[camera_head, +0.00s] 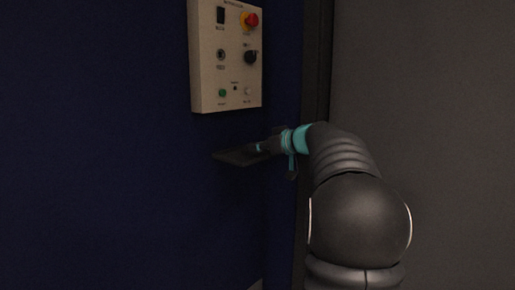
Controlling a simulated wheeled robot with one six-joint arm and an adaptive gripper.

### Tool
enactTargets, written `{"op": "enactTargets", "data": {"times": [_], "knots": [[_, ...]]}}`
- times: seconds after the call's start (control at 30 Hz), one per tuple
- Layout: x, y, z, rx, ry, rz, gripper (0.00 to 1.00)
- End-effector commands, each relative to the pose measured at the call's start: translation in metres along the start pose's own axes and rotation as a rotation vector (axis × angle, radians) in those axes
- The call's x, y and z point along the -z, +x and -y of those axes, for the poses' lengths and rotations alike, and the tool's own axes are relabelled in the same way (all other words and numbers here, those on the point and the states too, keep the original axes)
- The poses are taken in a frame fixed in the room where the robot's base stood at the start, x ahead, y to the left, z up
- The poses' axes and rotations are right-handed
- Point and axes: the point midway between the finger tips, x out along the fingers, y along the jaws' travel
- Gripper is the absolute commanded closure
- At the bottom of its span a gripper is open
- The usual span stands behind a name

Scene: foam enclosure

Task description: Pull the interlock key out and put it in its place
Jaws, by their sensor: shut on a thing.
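The pale control panel (205,98) hangs on the dark blue wall. A small round key-switch-like fitting (221,54) is at its left middle, with no key that I can make out in it. I cannot tell whether the held thing touches the ledge.
The panel also carries a red emergency button (249,20), a black knob (251,57), a black switch (220,15) and a green button (222,93). A dark post (317,60) and grey wall (430,80) stand to the right. The blue wall at left is bare.

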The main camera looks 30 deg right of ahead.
Motion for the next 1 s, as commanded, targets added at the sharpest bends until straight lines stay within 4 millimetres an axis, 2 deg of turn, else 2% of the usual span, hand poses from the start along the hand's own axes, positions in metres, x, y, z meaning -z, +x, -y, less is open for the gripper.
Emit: {"op": "enactTargets", "data": {"times": [0.03, 0.07, 0.1, 0.17, 0.57, 0.67, 1.0], "knots": [[0.000, 0.000, 0.000, 0.000, 0.000, 0.000, 1.00], [0.000, 0.000, 0.000, 0.000, 0.000, 0.000, 0.86], [0.000, 0.000, 0.000, 0.000, 0.000, 0.000, 0.76], [0.000, 0.000, 0.000, 0.000, 0.000, 0.000, 0.62], [0.000, -0.006, -0.001, -0.001, 0.000, 0.000, 0.62], [0.001, -0.018, 0.000, -0.002, -0.001, -0.001, 0.62], [0.000, -0.084, -0.001, -0.004, -0.001, 0.000, 0.62]]}}
